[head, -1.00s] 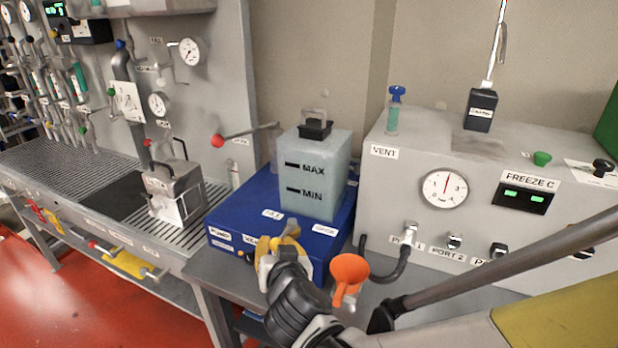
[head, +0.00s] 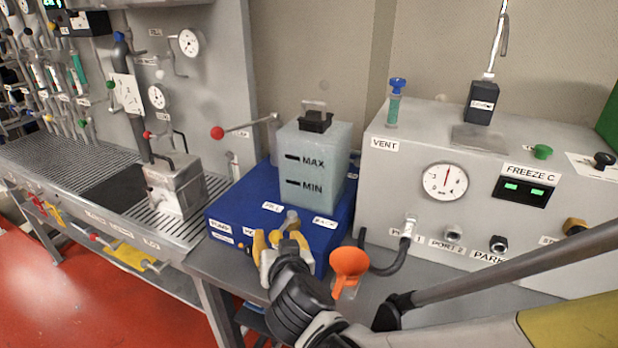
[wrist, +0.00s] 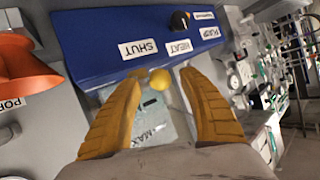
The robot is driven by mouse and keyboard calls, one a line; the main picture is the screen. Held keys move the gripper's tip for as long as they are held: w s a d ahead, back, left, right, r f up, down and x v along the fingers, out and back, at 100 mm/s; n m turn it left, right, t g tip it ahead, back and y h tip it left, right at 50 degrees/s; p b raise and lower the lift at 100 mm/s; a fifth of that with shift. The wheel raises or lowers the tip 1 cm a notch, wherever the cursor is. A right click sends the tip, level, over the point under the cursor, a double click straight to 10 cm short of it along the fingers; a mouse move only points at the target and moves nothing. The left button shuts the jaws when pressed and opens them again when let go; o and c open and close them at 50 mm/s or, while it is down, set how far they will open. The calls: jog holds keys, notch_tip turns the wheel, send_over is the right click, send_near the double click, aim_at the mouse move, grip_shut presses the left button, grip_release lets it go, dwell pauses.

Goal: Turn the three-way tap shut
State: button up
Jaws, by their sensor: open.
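The blue box (head: 235,225) stands on the bench with labels on its top and front, including FILL and BACK. A small grey fitting (head: 292,217), apparently the three-way tap, rises between those labels, partly behind my gripper (head: 279,240). In the wrist view, a yellow ball knob (wrist: 160,79) lies between the open yellow fingertips of my gripper (wrist: 159,82), with a gap on both sides. I cannot tell which way the tap's handle points.
A translucent tank (head: 318,165) marked MAX and MIN sits on the blue box. An orange funnel (head: 350,263) is close to the right of my gripper, beside a black hose (head: 392,264). A grey machine with a gauge (head: 445,181) stands at right, a metal canister (head: 176,185) at left.

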jog(key=v, duration=1)
jog(key=shift+s, duration=0.3)
jog(key=shift+d+r, duration=0.15)
jog(key=w+d+f+m+g+h, duration=0.15)
jog(key=d+h, duration=0.25)
jog(key=d, duration=1.1)
jog(key=s+d+g, duration=0.2)
jog(key=s+d, duration=0.1)
jog(key=d, duration=0.3)
jog(key=s+d+f+g, duration=0.1)
jog(key=s+d+g, duration=0.1)
jog(key=s+d, duration=0.2)
jog(key=shift+d+f+h, duration=0.25)
jog(key=shift+d+h, duration=0.05)
jog(key=shift+d, duration=0.9)
